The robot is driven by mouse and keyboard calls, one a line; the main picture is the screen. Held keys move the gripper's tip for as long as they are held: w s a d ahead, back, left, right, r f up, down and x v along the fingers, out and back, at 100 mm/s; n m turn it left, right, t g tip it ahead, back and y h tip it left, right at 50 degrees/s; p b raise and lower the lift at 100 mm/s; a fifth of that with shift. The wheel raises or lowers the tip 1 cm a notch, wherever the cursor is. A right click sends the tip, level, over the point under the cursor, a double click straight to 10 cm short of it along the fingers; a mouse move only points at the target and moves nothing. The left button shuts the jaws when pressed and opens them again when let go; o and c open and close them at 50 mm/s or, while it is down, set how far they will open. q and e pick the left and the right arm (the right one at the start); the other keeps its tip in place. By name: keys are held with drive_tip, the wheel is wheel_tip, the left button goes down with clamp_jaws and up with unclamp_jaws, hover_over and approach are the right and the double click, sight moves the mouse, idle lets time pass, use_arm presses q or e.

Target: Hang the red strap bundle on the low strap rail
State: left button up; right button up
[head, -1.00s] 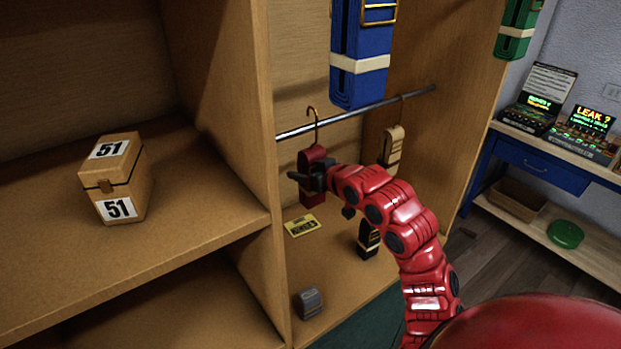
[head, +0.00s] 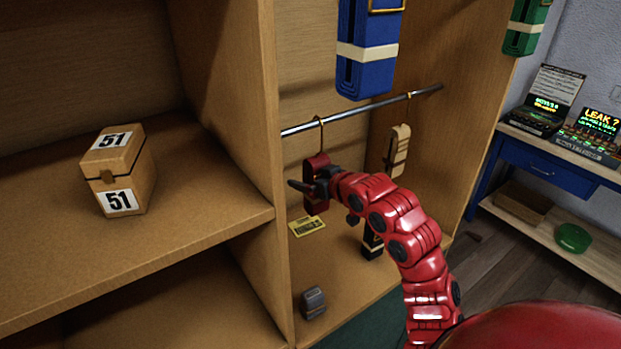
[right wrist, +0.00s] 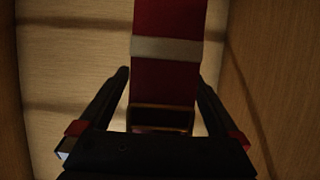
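The red strap bundle (head: 316,168) hangs upright, with its thin hook looped over the low strap rail (head: 368,107) near the rail's left end. The hook's top shows just above the rail. My right gripper (head: 314,187) is at the bundle's front. Its fingers are spread, one sticking out to the left of the bundle. In the right wrist view the red strap (right wrist: 168,85), with a pale band and brass buckle, stands between the two open dark fingers (right wrist: 163,78). My left gripper is not in view.
A tan strap bundle (head: 398,150) hangs farther right on the rail. A blue bundle (head: 366,70) hangs above. A dark bundle (head: 372,241), a yellow card (head: 307,226) and a grey block (head: 313,302) are below. A divider panel (head: 255,120) stands close at left.

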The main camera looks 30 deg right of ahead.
drive_tip(key=b+v, duration=0.5)
drive_tip(key=v, duration=1.2)
drive_tip(key=shift+s, duration=0.2)
